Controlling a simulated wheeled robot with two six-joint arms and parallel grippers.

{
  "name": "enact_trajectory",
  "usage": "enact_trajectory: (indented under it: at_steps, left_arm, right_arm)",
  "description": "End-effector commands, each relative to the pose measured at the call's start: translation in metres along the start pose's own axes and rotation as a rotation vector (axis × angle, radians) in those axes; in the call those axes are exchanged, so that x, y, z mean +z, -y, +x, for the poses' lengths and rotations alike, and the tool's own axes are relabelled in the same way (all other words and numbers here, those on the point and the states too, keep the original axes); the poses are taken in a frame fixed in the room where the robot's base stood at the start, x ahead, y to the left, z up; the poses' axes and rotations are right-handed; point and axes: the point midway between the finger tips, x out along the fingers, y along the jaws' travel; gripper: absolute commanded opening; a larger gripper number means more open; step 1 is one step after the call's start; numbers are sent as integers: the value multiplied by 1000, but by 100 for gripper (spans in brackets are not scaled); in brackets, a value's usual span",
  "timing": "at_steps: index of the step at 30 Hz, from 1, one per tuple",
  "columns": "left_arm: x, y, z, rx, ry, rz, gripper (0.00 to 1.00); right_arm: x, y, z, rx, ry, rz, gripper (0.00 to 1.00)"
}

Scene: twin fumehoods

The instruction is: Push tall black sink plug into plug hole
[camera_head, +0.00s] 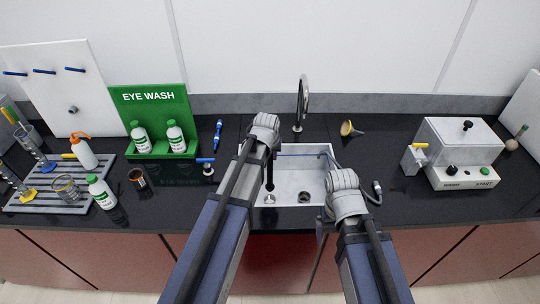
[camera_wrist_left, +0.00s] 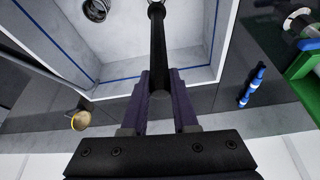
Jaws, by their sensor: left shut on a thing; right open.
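A tall black sink plug (camera_wrist_left: 157,48) is held between the dark fingers of my left gripper (camera_wrist_left: 160,92), which is shut on it. In the head view the plug (camera_head: 270,176) stands roughly upright at the left side of the white sink, its lower end near a metallic ring. I cannot tell whether that ring is part of the plug or of the sink. A round plug hole (camera_wrist_left: 95,10) is apart from the plug; in the head view it lies to the plug's right (camera_head: 304,197). My right gripper (camera_head: 345,195) is at the sink's right side, its fingers mostly hidden.
The white sink (camera_head: 300,170) has a curved tap (camera_head: 302,100) behind it. A yellow funnel (camera_head: 349,129) lies behind right, and a white START machine (camera_head: 462,150) stands further right. A blue tool (camera_head: 217,136) and green eye wash station (camera_head: 152,115) are left.

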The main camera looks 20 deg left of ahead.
Motion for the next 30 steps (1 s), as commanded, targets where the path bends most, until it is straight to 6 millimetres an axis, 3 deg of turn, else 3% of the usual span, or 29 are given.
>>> enact_trajectory:
  at_steps: [18,30]
  left_arm:
    - [20,0,48,0,0,0,0]
    - [20,0,50,0,0,0,0]
  right_arm:
    - [-3,5,51,0,0,2,93]
    - [-3,5,53,0,0,2,93]
